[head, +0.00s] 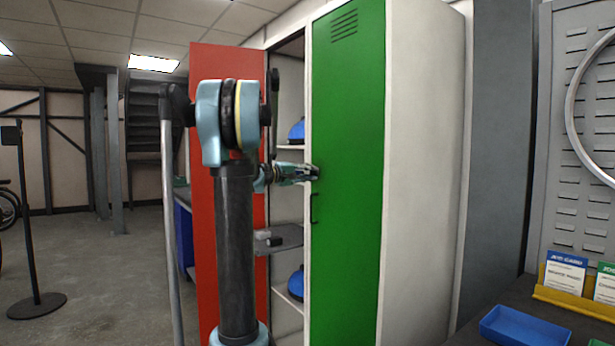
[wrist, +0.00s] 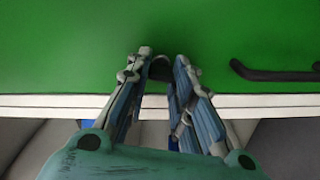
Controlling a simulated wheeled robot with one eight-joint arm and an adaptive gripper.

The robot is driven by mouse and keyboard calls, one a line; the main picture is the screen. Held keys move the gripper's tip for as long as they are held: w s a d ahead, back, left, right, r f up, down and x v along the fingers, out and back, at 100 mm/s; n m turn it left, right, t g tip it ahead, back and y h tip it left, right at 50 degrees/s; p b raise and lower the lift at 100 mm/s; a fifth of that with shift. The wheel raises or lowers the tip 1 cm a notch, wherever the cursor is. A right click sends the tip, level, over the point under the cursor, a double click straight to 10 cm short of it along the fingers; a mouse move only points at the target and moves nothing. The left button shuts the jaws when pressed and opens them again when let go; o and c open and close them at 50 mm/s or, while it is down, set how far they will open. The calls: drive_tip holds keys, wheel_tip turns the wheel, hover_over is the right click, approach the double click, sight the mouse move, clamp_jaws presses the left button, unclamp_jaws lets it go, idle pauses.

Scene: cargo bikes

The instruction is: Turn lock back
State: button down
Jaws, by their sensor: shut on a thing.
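The green locker door (head: 348,230) stands upright in the middle of the head view and fills the top of the wrist view (wrist: 70,50). A small dark lock (wrist: 160,68) sits on the door near its edge, between my fingertips. In the head view the lock is hidden behind my gripper (head: 312,172). My gripper (wrist: 161,70) is shut on the lock, its fingers on either side. The lock's exact angle cannot be told. A black door handle (head: 314,208) is below the gripper in the head view; it shows to the right in the wrist view (wrist: 275,72).
A red door (head: 202,230) stands open at left, behind my arm. The open compartment has shelves (head: 290,148) with blue helmet-like items (head: 297,132). A grey tray (head: 285,238) holds small objects. A workbench with a blue bin (head: 525,328) is at lower right.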

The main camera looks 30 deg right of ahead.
drive_tip(key=shift+w+f+n, duration=0.1)
drive_tip(key=shift+w+n, duration=0.05)
drive_tip(key=shift+n, duration=1.15)
drive_tip(key=c, duration=1.4)
unclamp_jaws()
drive_tip(key=shift+a, duration=0.15)
drive_tip(key=s+a, duration=0.1)
drive_tip(key=a, duration=1)
drive_tip(key=shift+a, duration=0.4)
drive_tip(key=shift+f, duration=0.15)
